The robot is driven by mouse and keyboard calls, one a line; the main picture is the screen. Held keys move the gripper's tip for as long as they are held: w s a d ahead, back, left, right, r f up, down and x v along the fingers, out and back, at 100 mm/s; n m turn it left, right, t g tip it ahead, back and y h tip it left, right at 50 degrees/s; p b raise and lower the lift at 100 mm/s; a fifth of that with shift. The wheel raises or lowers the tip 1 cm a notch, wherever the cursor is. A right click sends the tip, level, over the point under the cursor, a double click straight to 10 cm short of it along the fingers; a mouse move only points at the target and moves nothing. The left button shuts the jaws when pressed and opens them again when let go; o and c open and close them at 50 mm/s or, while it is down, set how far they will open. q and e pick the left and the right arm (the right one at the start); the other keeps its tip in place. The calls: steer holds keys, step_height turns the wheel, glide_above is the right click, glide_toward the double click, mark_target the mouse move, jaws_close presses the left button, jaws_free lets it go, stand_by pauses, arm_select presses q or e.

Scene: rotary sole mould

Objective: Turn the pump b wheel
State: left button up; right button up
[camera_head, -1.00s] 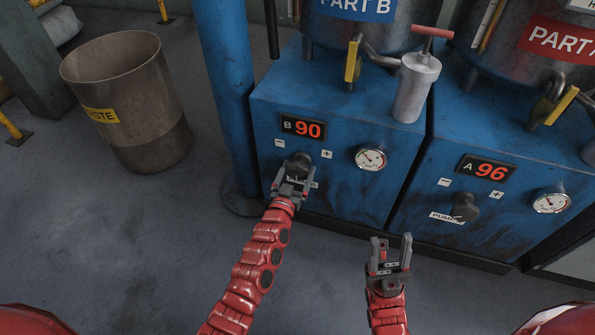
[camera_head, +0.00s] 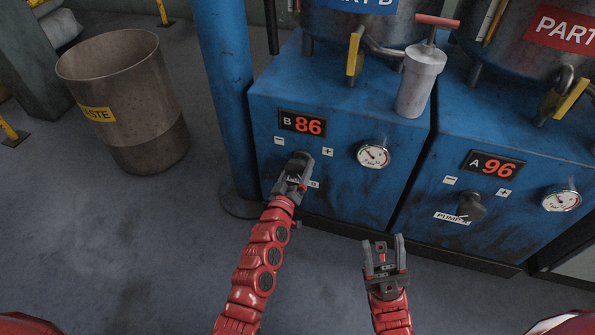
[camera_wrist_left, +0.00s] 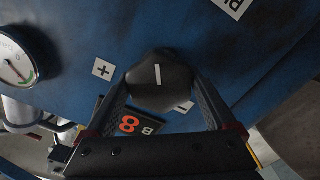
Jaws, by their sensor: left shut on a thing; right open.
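The pump B wheel is a dark knob (camera_wrist_left: 160,82) with a white mark, on the front of the blue pump B cabinet (camera_head: 340,195). In the left wrist view it sits between my left gripper's fingers, which are shut on it. In the head view my left gripper (camera_head: 293,172) covers most of the knob and part of its label. The B display (camera_head: 303,124) above it reads 86, with minus and plus labels beside the knob. My right gripper (camera_head: 384,252) is open and empty, in front of the cabinets and apart from them.
The pump A cabinet stands at the right with its own knob (camera_head: 470,206) and a display (camera_head: 493,165) reading 96. A gauge (camera_head: 373,156) is right of the B knob. A blue column (camera_head: 224,90) and a waste bin (camera_head: 150,145) stand at the left.

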stand_by(0.3)
arm_select(q)
steer(key=o, duration=1.1)
steer(key=shift+c, duration=0.2)
